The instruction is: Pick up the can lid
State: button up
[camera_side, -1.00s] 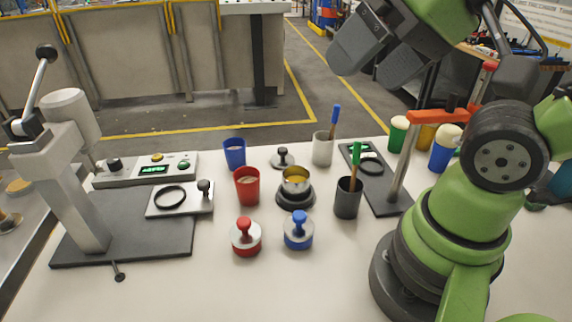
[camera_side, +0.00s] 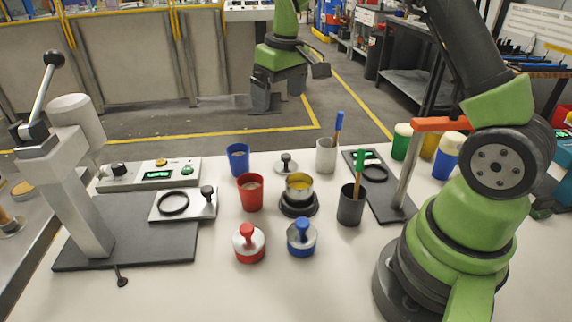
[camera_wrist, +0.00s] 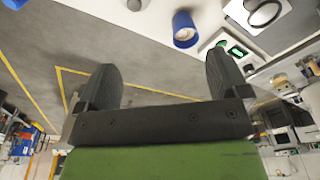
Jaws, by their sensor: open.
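A silver disc with a black knob, which looks like the can lid (camera_side: 286,163), lies flat near the back edge of the table. In the side view it is left of the white cup and behind the open can (camera_side: 299,187), which shows yellow contents and sits on a dark round base. My gripper (camera_side: 280,90) is raised beyond the back edge of the table, behind the lid and apart from it. In the wrist view my gripper (camera_wrist: 163,75) has its two fingers wide apart with nothing between them.
A blue cup (camera_side: 237,159) and a red cup (camera_side: 250,192) stand left of the lid. A white cup (camera_side: 326,155) with a blue-handled tool stands right. Red-knobbed (camera_side: 249,243) and blue-knobbed (camera_side: 301,237) pieces stand in front. A lever press (camera_side: 84,200) is at left.

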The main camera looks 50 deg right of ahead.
jog(key=n+g, duration=0.1)
jog(key=g, duration=0.1)
send_over(288, 156)
jog(key=f, duration=0.9)
jog(key=shift+w+a+f, duration=0.2)
jog(key=shift+w+a, duration=0.1)
jog(key=shift+w, duration=0.1)
notch_tip(288, 156, down, 5)
jog(key=shift+d+r, duration=0.1)
jog(key=shift+r, duration=0.1)
jog(key=f, duration=0.5)
jog(key=shift+s+d+f, duration=0.25)
jog(key=shift+s+f, duration=0.1)
jog(key=shift+f, duration=0.05)
jog(key=c, duration=1)
